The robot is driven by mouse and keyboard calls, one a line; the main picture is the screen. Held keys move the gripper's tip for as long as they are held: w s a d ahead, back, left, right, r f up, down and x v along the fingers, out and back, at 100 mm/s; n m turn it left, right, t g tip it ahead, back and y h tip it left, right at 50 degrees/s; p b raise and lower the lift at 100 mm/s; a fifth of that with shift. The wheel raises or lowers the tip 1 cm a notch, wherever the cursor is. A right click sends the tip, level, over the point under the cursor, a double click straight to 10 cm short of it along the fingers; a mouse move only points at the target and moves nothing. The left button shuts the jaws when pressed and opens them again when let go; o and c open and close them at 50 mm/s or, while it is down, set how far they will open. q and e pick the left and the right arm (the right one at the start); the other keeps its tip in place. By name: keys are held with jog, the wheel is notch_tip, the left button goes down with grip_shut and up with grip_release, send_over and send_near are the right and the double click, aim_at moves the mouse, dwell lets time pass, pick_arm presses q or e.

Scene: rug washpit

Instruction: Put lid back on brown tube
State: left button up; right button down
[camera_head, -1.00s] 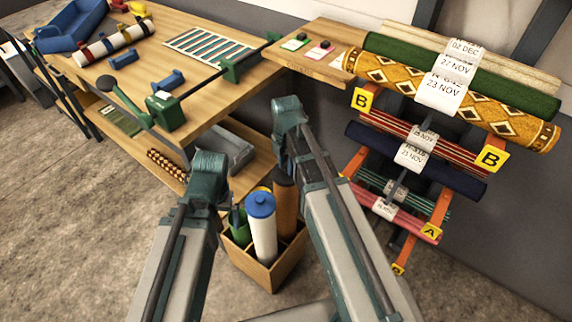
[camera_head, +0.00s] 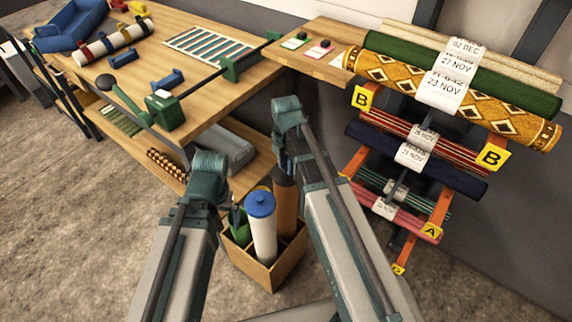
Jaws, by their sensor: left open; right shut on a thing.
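The brown tube (camera_head: 285,206) stands in a wooden box with compartments, beside a white tube with a blue lid (camera_head: 262,204). Its upper end looks dark and lies partly behind my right arm, so I cannot tell whether a lid sits on it. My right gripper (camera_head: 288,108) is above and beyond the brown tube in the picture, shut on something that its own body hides. My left gripper (camera_head: 207,163) is open, up and left of the box, with its fingers hard to see. No loose lid for the brown tube is clearly visible.
The wooden box (camera_head: 262,275) stands on the floor between my arms, also holding a green object (camera_head: 238,220). A workbench (camera_head: 215,88) with a lower shelf lies behind. A rack of rolled rugs (camera_head: 455,95) stands at the right.

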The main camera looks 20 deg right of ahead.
grip_release()
dwell(0.5)
jog(key=shift+r, duration=0.1)
jog(key=shift+r+p, duration=3.4)
jog(key=shift+p, duration=0.1)
grip_shut()
jog(key=shift+f, duration=0.25)
